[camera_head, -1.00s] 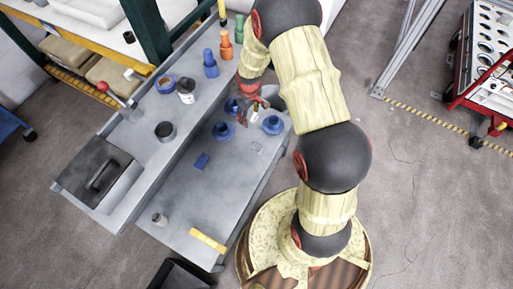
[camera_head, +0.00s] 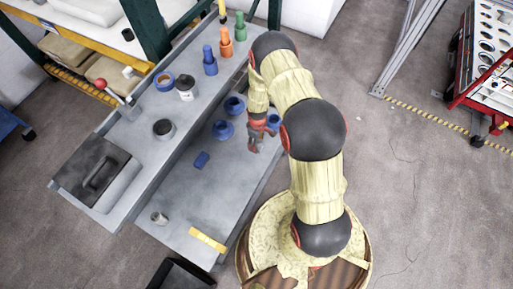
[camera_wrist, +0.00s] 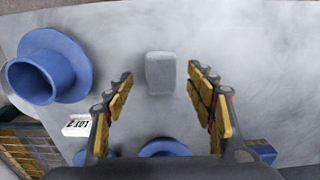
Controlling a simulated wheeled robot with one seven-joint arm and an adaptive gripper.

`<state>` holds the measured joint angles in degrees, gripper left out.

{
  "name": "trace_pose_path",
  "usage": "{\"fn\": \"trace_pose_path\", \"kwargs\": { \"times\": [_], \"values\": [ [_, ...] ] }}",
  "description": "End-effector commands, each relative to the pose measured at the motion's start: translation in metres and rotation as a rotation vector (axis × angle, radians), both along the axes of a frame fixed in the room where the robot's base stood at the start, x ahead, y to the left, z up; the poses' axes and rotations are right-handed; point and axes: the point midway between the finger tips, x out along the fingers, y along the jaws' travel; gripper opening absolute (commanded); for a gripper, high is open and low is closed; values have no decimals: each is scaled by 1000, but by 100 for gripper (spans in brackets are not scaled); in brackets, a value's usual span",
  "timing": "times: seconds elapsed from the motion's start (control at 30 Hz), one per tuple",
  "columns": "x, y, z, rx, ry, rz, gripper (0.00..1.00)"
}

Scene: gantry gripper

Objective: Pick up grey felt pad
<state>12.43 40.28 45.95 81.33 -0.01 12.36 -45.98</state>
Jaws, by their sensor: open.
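The grey felt pad (camera_wrist: 160,72) is a small rounded grey square lying flat on the grey bench surface in the wrist view. My gripper (camera_wrist: 160,76) is open, with its yellow-padded fingers apart and empty. In the wrist picture the pad appears between the two fingertips, slightly beyond them; the remaining height above it is hard to tell. In the head view my gripper (camera_head: 254,147) hangs over the lower bench shelf and covers the pad there.
A blue flanged part (camera_wrist: 62,62) and a white label reading LOT 2 (camera_wrist: 77,126) lie left of the fingers. Blue flanged parts (camera_head: 223,130) stand close to my gripper in the head view. A blue block (camera_head: 202,160) and yellow strip (camera_head: 208,240) lie on the shelf (camera_head: 185,195).

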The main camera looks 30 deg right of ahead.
Motion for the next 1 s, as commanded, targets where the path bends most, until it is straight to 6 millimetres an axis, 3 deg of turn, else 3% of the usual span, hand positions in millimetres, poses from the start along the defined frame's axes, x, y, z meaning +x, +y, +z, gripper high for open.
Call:
{"fn": "trace_pose_path", "kwargs": {
  "times": [0.1,0.2,0.43,1.0],
  "values": [
    [-4,0,-23,1,4,0,55],
    [-3,0,-32,1,3,0,55],
    [-2,0,-33,0,1,0,55],
    [-3,0,-32,0,1,0,24]
  ]
}}
